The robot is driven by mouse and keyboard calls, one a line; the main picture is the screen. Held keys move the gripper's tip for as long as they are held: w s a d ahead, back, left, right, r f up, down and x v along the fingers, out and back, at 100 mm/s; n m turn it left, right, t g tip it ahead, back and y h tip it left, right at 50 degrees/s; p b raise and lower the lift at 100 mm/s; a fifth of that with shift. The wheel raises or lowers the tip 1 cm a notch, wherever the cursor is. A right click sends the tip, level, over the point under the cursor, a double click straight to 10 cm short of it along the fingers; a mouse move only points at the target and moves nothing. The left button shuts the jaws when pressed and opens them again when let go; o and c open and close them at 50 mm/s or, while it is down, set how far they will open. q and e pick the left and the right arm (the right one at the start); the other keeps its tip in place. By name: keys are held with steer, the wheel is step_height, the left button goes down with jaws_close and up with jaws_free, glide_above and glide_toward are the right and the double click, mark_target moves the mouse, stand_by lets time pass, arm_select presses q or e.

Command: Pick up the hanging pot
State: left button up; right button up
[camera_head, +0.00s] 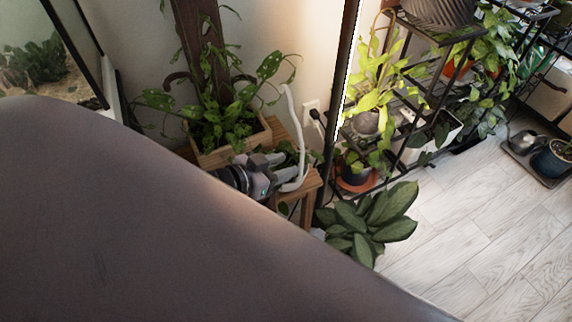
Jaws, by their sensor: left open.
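The hanging pot (294,184) seems to be the small white one with a tall curved white hanger, standing on a small wooden stool (312,184). Some green leaves show beside its hanger. My left gripper (275,170) is open just left of the pot, its fingers pointing toward it. I cannot tell whether the fingers touch the pot or stand around part of it. The gripper hides part of the pot's left side. My right gripper is not in view.
A wooden planter (222,156) with a leafy plant stands behind my left gripper. A dark metal shelf (428,92) with several plants is to the right. A broad-leaved plant (368,222) stands low in front. My own grey body part fills the foreground.

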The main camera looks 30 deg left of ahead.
mark_target(301, 175)
arm_select(q)
steer(key=x, duration=0.2)
steer(key=b+x, duration=0.1)
steer(key=x, duration=0.3)
steer(key=shift+d+f+b, duration=0.3)
steer(key=shift+f+b, duration=0.05)
steer(key=shift+b, duration=0.05)
jaws_close()
steer(key=shift+r, duration=0.15)
